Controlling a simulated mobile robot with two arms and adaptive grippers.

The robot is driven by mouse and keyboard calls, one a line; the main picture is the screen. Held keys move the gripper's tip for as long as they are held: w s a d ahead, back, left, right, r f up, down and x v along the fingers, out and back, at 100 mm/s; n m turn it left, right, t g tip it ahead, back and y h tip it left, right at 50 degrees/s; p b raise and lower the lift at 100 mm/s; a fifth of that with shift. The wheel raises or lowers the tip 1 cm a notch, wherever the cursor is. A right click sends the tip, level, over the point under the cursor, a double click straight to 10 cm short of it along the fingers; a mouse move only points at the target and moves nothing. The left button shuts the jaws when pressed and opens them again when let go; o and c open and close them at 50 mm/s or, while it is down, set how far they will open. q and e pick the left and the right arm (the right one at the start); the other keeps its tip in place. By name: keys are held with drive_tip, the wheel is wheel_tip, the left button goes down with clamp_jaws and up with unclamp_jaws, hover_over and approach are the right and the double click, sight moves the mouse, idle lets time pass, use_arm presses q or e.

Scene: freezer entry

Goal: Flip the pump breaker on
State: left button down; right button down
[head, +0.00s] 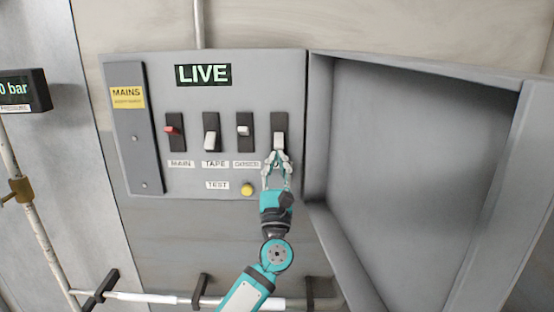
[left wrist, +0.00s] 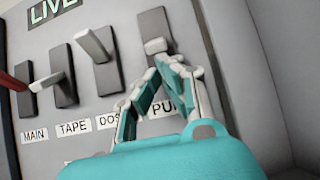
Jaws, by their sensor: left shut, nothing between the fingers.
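The pump breaker (head: 279,121) is the rightmost dark switch plate on the grey panel. Its white lever (head: 279,138) shows in the plate's lower half, much like the tape lever. My left gripper (head: 277,157) is shut and empty just below that lever. In the left wrist view the fingertips (left wrist: 168,64) come together close under the pump lever (left wrist: 155,46); I cannot tell whether they touch it. The fingers partly cover the "PUMP" label (left wrist: 164,108). My right gripper is not in view.
Left of it are the doser lever (head: 243,130), tape lever (head: 211,140) and red main lever (head: 172,130). A "LIVE" display (head: 203,75) is above, a yellow test button (head: 247,190) below. The open panel door (head: 420,150) stands close on the right. A pipe (head: 150,298) runs below.

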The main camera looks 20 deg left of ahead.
sight(276, 148)
use_arm(q)
drive_tip(key=shift+s+d+r+p, duration=0.15)
drive_tip(key=shift+s+r+p, duration=0.3)
drive_tip(key=shift+r, duration=0.3)
drive_tip(key=shift+s+d+r+p, duration=0.15)
drive_tip(key=shift+s+r+p, duration=0.15)
drive_tip(key=shift+s+r, duration=0.35)
drive_tip(key=shift+s+d+r+p, duration=0.15)
drive_tip(key=shift+s+r+p, duration=0.2)
drive_tip(key=shift+r, duration=0.5)
idle(0.7)
